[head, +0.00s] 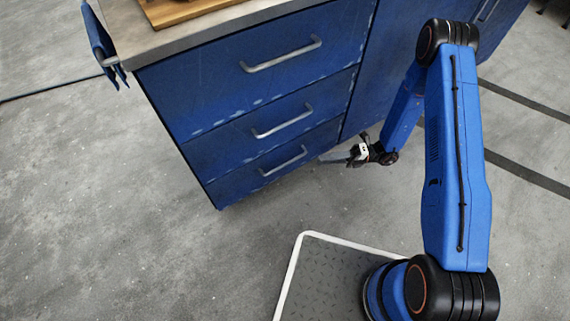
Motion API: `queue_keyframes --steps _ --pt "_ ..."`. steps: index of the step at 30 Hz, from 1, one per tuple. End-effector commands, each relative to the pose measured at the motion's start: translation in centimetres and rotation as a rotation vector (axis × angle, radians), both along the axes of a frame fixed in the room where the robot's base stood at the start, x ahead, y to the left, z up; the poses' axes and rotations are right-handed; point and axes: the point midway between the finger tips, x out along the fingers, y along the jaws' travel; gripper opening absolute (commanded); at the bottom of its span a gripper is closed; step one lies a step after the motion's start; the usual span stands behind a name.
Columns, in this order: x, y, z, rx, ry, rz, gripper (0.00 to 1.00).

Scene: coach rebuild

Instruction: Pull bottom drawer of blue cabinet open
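The blue cabinet (190,95) stands in the upper middle of the head view with three stacked drawers on its front. The bottom drawer (240,184) is shut, flush with the front, and has a grey bar handle (284,162). The middle drawer handle (282,122) and top drawer handle (281,55) are above it. My gripper (350,160) is to the right of the bottom handle, apart from it, at the end of my blue arm. It is small in the picture, and I cannot tell whether its fingers are open or shut.
A grey countertop (150,38) with a wooden board (185,10) tops the cabinet. A blue cloth (98,40) hangs at its left end. The concrete floor (110,220) in front is clear. A dark cable (45,92) lies at left.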

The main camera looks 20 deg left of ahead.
Motion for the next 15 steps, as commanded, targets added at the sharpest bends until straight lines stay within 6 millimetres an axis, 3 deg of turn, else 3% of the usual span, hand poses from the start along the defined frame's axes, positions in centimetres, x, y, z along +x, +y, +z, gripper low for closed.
queue_keyframes --steps 15 --pt "-4.0 7.5 0.7 -0.001 -0.001 0.004 0.28"
